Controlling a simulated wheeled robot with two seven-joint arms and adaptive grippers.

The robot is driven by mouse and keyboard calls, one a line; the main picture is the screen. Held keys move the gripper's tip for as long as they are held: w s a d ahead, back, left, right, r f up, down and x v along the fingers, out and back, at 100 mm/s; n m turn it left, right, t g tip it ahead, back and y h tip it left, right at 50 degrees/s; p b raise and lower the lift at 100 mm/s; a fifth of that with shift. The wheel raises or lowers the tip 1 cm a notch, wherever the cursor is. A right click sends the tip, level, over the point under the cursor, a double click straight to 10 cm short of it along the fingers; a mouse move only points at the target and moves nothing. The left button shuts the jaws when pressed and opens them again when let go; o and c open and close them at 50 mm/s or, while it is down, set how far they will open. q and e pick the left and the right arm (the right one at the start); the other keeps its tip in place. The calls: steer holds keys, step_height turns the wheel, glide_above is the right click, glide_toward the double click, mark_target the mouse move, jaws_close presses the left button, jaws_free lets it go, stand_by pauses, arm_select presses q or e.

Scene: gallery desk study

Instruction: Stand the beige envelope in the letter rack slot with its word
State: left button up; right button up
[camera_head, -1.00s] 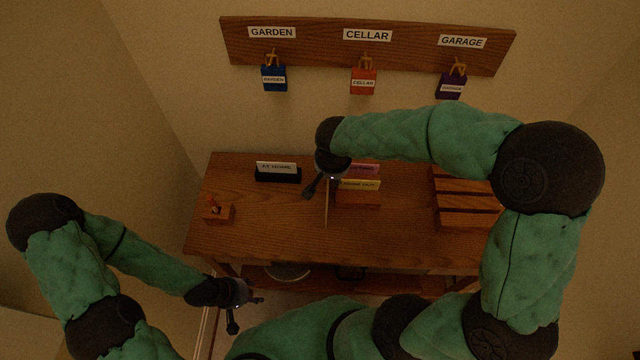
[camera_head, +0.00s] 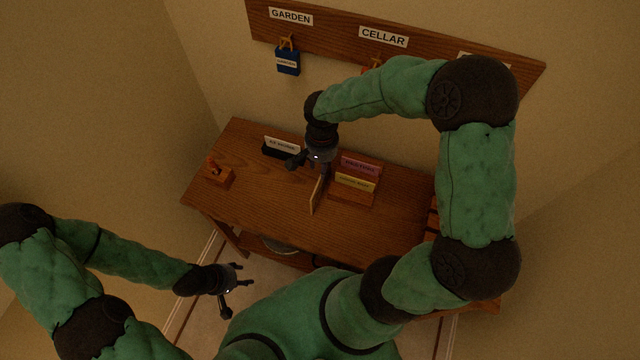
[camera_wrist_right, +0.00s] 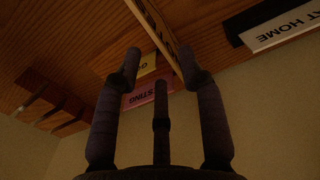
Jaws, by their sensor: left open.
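The beige envelope (camera_head: 318,194) stands upright on its edge, seen nearly edge-on, left of a wooden holder. It also shows edge-on in the right wrist view (camera_wrist_right: 166,36), its lettering too oblique to read. My right gripper (camera_head: 308,160) is over its far end; its fingers look spread in the right wrist view (camera_wrist_right: 160,65), the right fingertip close to the envelope. Contact cannot be told. A slatted wooden rack (camera_wrist_right: 35,98), likely the letter rack, is mostly behind my right arm in the head view; its words are not legible. My left gripper (camera_head: 232,287) is open and empty, off the desk's front.
The wooden holder (camera_head: 348,197) bears a pink card (camera_head: 360,166) and a yellow card (camera_head: 355,182). A white card in a black stand (camera_head: 280,148) is at the back. A small wooden block (camera_head: 218,176) sits at left. The desk's front left (camera_head: 255,195) is clear.

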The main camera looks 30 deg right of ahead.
mark_target(319, 187)
step_height(319, 187, down, 6)
steer(key=b, duration=0.1)
steer(key=shift+s, duration=0.15)
jaws_close()
stand_by(0.3)
